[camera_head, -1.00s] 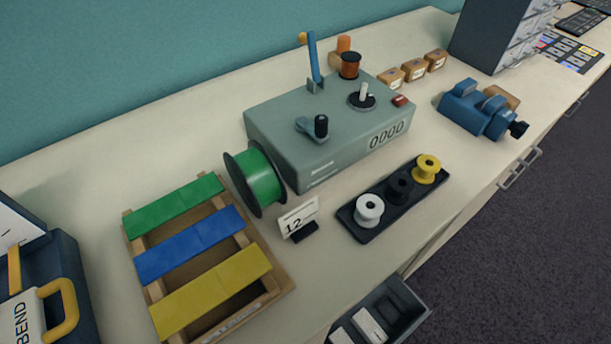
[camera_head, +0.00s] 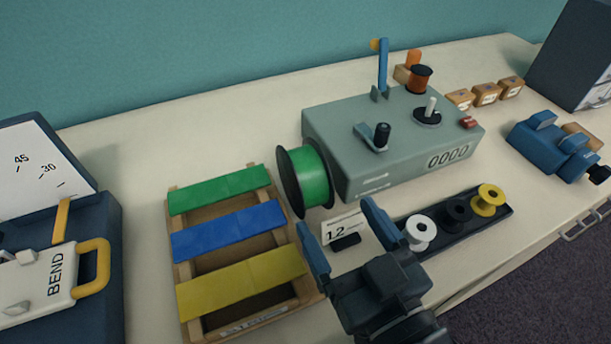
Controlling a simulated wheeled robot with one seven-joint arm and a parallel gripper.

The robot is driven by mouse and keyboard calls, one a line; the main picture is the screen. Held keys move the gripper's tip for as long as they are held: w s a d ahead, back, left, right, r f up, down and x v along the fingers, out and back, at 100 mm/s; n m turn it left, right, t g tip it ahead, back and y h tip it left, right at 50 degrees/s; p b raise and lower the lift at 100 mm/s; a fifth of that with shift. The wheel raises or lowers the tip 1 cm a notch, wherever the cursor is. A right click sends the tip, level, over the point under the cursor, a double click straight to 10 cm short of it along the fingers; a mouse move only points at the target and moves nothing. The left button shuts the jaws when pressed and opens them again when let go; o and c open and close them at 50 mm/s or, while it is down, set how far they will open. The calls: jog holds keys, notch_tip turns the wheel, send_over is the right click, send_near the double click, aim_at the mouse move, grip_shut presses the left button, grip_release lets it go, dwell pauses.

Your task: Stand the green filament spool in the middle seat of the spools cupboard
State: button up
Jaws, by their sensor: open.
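The green filament spool (camera_head: 313,178) has black flanges and stands on its rim on the table, between the slatted wooden rack and the grey-green winding machine. My gripper (camera_head: 337,232) is in the lower middle of the view. Its two blue fingers are spread apart with nothing held between them. It is in front of the spool and nearer the camera, apart from it in the picture. The spools cupboard cannot be made out in this view.
The rack (camera_head: 312,290) with green, blue and yellow slats lies left of my gripper. A "1.2" card (camera_head: 343,226) stands behind the fingers. A black tray (camera_head: 470,226) with small spools is to the right. The winding machine (camera_head: 330,128) and a blue bending device (camera_head: 100,225) flank the area.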

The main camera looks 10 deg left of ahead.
aim_at(314, 175)
jog(key=p+x, duration=0.1)
jog(key=x, duration=0.5)
jog(key=shift+w, duration=0.15)
jog(key=p+x, duration=0.1)
jog(key=x, duration=0.3)
jog(key=shift+r+p, duration=0.15)
jog(key=shift+p, duration=0.2)
jog(key=shift+w+a, duration=0.3)
jog(key=shift+w, duration=0.3)
jog(key=shift+c, duration=0.3)
jog(key=c, duration=1.4)
